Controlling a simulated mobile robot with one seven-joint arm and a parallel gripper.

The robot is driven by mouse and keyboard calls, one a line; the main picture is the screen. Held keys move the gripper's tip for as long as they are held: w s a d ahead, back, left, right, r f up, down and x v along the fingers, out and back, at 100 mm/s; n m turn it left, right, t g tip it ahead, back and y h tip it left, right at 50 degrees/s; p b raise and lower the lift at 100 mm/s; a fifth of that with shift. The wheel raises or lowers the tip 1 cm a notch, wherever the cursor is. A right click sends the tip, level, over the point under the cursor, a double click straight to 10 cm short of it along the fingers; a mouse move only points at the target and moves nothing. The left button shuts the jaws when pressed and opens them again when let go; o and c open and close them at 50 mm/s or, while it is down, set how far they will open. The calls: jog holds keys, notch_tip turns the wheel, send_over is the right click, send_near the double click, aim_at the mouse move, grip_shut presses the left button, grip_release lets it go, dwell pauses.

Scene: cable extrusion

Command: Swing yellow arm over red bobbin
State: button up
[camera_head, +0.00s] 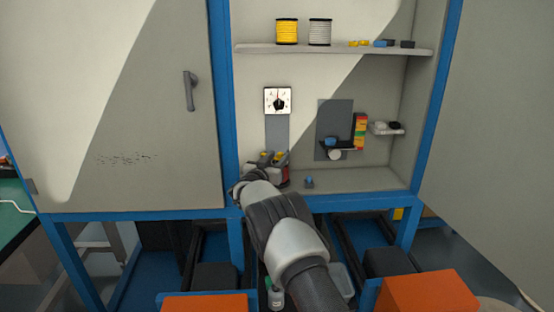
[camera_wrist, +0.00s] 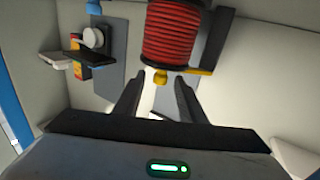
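The red bobbin (camera_wrist: 178,38) fills the upper middle of the wrist view, wound with red cable. Just below it are a small yellow knob (camera_wrist: 160,77) and a yellow bar (camera_wrist: 199,71) beside a black bracket (camera_wrist: 216,38). I cannot tell whether knob and bar are one yellow arm. My gripper (camera_wrist: 159,84) is open, its two dark fingers apart with the knob near the tips; contact is unclear. In the head view, my gripper (camera_head: 268,160) is at the cabinet's lower left, largely covering the red bobbin (camera_head: 285,174).
A yellow spool (camera_head: 287,31) and a white spool (camera_head: 320,32) stand on the upper shelf (camera_head: 340,48). A dial (camera_head: 278,100) is above my gripper. A grey panel (camera_head: 329,112) with coloured blocks (camera_head: 360,130) is to the right. A blue-topped piece (camera_head: 309,181) stands on the cabinet floor.

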jog(key=shift+s, duration=0.1)
jog(key=p+v, duration=0.2)
jog(key=v, duration=1.5)
jog(key=shift+s+p, duration=0.15)
jog(key=shift+p, duration=0.15)
